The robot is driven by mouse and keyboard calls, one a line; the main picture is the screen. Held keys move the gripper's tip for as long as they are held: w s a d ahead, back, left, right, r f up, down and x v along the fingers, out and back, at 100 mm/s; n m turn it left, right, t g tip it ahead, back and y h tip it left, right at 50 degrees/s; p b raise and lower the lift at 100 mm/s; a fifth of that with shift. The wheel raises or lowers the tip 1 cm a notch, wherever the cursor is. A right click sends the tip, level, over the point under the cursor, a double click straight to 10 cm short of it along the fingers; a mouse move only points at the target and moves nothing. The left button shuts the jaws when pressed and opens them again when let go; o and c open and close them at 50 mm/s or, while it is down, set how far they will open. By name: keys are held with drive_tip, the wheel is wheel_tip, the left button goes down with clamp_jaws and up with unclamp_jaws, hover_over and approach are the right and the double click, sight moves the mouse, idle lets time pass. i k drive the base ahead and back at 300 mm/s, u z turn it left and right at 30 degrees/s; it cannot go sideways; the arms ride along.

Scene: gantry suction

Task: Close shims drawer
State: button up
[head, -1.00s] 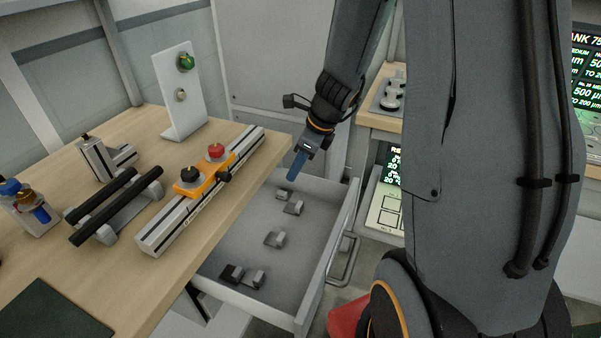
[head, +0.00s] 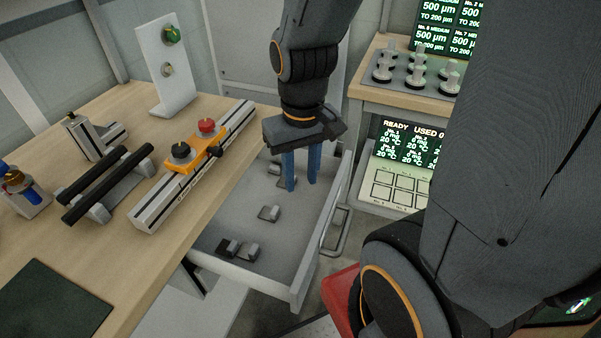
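The grey shims drawer (head: 296,285) stands pulled out from under the wooden bench, at the middle of the head view. Several small dark and metal pieces lie on its floor, among them a shim piece (head: 269,213). A bar handle (head: 336,232) sits on the outer side of its front panel. My gripper (head: 302,184) points down over the drawer's far part, with its two blue fingers apart and nothing visible between them. The fingertips appear inside or just above the drawer; I cannot tell their exact height. My gripper hides the drawer's far end.
The wooden bench (head: 95,270) on the left carries a rail (head: 187,178) with an orange carriage (head: 193,150), black bars and a white panel (head: 165,65). A red object (head: 340,290) stands on the floor near the drawer's front corner. A lit screen station (head: 405,165) stands to the right.

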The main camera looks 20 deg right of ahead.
sight(291, 247)
drive_tip(key=u, duration=0.7)
drive_tip(key=k, duration=0.7)
drive_tip(key=z, duration=0.7)
drive_tip(key=i, duration=0.5)
drive_tip(key=z, duration=1.25)
drive_tip(key=k, duration=0.55)
drive_tip(key=u, duration=0.95)
